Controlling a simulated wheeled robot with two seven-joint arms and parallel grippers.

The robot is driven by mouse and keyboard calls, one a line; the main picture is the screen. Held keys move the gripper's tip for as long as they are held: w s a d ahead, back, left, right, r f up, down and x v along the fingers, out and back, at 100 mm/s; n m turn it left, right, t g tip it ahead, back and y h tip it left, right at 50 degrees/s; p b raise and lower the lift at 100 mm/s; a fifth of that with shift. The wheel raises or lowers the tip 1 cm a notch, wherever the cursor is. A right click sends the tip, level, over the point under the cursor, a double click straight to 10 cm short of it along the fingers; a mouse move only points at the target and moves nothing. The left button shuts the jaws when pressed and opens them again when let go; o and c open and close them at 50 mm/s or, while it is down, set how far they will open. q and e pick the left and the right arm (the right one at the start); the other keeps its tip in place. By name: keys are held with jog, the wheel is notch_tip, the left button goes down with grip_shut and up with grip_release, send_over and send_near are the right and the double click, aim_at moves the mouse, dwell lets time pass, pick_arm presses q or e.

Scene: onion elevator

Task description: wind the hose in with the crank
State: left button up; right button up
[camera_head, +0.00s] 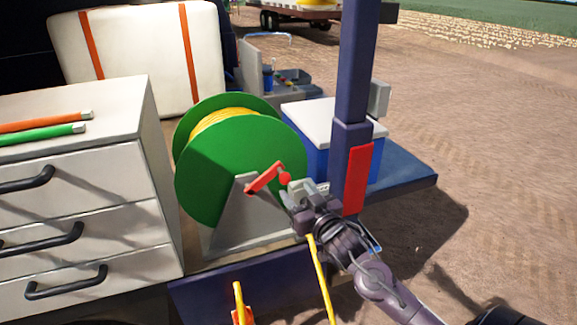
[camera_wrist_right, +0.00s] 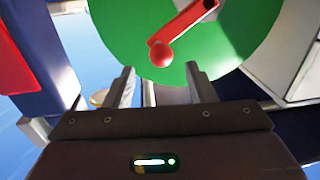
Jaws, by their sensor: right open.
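A green reel (camera_head: 229,157) stands on a grey bracket (camera_head: 236,218), with yellow hose (camera_head: 221,121) wound on its drum. A red crank (camera_head: 264,178) on its near face ends in a round red knob (camera_head: 285,178). My right gripper (camera_head: 293,186) is beside the knob. In the right wrist view, the open fingers (camera_wrist_right: 158,85) point at the reel, and the knob (camera_wrist_right: 161,54) appears just beyond and between the tips, not clasped. A loose yellow hose (camera_head: 321,280) hangs below the right gripper. My left gripper is not in view.
A blue post (camera_head: 355,80) with a red panel (camera_head: 358,180) rises right of the gripper. A blue cooler with a white lid (camera_head: 309,118) stands behind. A drawer cabinet (camera_head: 90,190) stands left of the reel. Bare ground lies open at the right.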

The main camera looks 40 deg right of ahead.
aim_at(288, 182)
jog(key=w, duration=0.1)
jog(key=w+p, duration=0.1)
jog(key=w, duration=0.1)
jog(key=shift+w+r, duration=0.1)
jog(key=shift+r, duration=0.25)
jog(key=w, duration=0.1)
jog(key=w+p, duration=0.1)
jog(key=w, duration=0.2)
jog(key=shift+d+f, duration=0.3)
jog(key=shift+d, duration=0.1)
jog(key=shift+c, duration=1.4)
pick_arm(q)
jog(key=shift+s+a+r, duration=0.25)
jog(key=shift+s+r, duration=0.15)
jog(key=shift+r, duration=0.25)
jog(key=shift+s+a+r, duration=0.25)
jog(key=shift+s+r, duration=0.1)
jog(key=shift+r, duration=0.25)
pick_arm(e)
grip_shut()
